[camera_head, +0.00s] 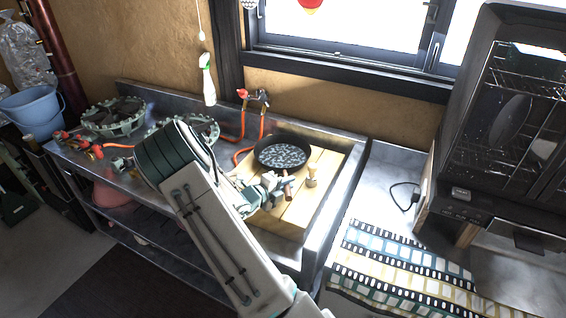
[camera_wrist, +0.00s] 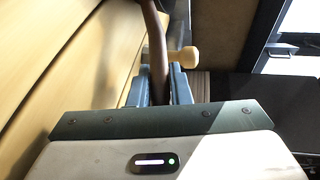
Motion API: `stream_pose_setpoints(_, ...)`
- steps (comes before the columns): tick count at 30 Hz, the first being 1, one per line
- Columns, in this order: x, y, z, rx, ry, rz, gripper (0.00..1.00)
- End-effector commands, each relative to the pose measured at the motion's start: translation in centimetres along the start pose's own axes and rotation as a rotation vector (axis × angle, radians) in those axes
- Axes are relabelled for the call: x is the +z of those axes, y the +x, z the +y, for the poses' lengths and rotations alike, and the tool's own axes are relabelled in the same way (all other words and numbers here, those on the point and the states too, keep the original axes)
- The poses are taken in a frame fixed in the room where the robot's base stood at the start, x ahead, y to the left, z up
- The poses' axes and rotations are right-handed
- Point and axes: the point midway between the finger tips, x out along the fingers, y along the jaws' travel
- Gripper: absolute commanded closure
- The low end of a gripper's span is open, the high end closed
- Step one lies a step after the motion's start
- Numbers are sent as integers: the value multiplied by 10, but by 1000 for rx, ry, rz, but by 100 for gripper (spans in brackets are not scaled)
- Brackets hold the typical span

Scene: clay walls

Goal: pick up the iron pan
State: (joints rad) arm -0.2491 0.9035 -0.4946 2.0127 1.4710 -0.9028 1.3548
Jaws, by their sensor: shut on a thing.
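The iron pan (camera_head: 283,152), round and dark with a speckled inside, is over the wooden boards in the metal basin in the head view. Its brown handle (camera_wrist: 155,45) runs between my fingers in the wrist view. My gripper (camera_head: 284,186) is shut on this handle, on the near side of the pan. The wrist view also shows my gripper (camera_wrist: 160,88) with a finger on each side of the handle. I cannot tell whether the pan touches the boards.
A small wooden knobbed object (camera_head: 311,176) stands right of the handle, close to my gripper. Gas burners (camera_head: 113,117) and an orange hose (camera_head: 262,128) are to the left. A patterned cloth (camera_head: 400,265) and a dark oven-like cabinet (camera_head: 510,130) are to the right.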

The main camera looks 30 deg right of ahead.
Motion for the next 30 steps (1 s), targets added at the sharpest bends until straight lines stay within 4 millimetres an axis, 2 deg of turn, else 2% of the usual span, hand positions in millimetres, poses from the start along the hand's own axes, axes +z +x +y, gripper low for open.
stream_pose_setpoints(14, 1, -1, -8, -4, 5, 0, 100)
stream_pose_setpoints(25, 1, -10, -40, -4, 8, 0, 100)
stream_pose_setpoints(30, -13, 11, -62, -5, 10, 5, 100)
